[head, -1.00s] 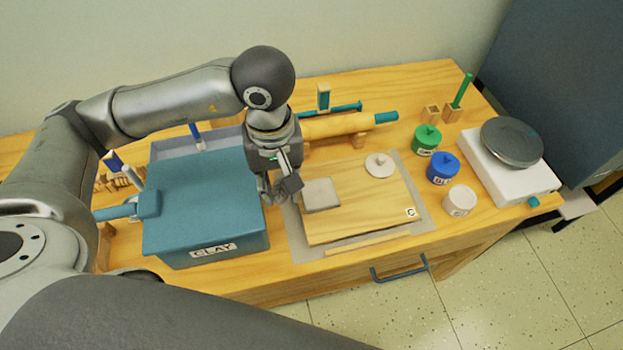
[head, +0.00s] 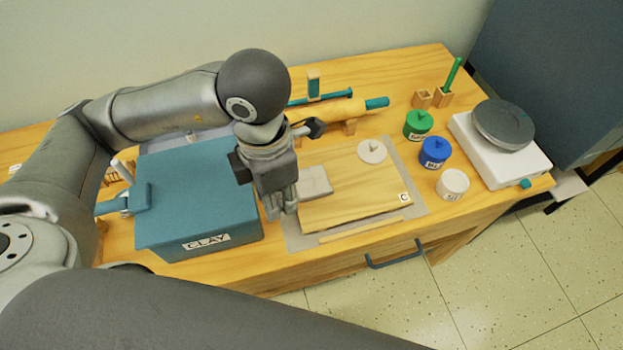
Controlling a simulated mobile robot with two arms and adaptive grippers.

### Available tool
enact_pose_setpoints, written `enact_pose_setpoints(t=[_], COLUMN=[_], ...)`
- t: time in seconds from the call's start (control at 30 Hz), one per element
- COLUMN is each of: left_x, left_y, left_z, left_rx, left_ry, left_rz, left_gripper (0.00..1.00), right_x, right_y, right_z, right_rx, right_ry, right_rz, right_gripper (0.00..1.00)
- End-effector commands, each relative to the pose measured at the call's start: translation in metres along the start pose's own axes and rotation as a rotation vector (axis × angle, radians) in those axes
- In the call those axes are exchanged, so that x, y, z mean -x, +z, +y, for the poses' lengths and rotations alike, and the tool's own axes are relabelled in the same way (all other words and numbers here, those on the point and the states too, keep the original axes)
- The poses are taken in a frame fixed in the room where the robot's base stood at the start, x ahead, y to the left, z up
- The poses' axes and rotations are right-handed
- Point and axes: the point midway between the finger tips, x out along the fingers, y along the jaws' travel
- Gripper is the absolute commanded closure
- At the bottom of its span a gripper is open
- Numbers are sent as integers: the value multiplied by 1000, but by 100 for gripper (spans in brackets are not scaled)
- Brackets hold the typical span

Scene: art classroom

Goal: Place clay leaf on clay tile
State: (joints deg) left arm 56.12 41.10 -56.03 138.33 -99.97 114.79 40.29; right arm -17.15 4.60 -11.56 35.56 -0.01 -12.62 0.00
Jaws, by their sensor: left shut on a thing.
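The clay tile (head: 314,181) is a pale grey square lying at the left end of the wooden board (head: 355,201). My left gripper (head: 281,212) points down just left of the tile, over the left edge of the board's mat. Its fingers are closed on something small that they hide. I take this to be the clay leaf, as I cannot make out a leaf elsewhere. I cannot tell its pose or its height above the table. My right gripper is out of view.
The blue CLAY box (head: 195,190) stands close left of the gripper. A rolling pin (head: 335,112) lies behind the board. A pale disc (head: 372,151) lies at its far right. Green (head: 418,124), blue (head: 434,152) and white (head: 453,184) jars stand farther right.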

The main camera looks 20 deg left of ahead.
Motion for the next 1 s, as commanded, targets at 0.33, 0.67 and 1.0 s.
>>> enact_pose_setpoints(t=[0.33, 0.67, 1.0], left_x=[-12, -49, -91], left_y=[20, 73, 99], left_z=[15, 64, 87], left_rx=[123, 121, 116], left_ry=[-3, -3, -1], left_rz=[3, 6, 1], left_gripper=[94, 94, 94], right_x=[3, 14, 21], right_y=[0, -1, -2], right_z=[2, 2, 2], right_rx=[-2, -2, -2], right_ry=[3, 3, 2], right_rz=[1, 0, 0], right_gripper=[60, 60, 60])
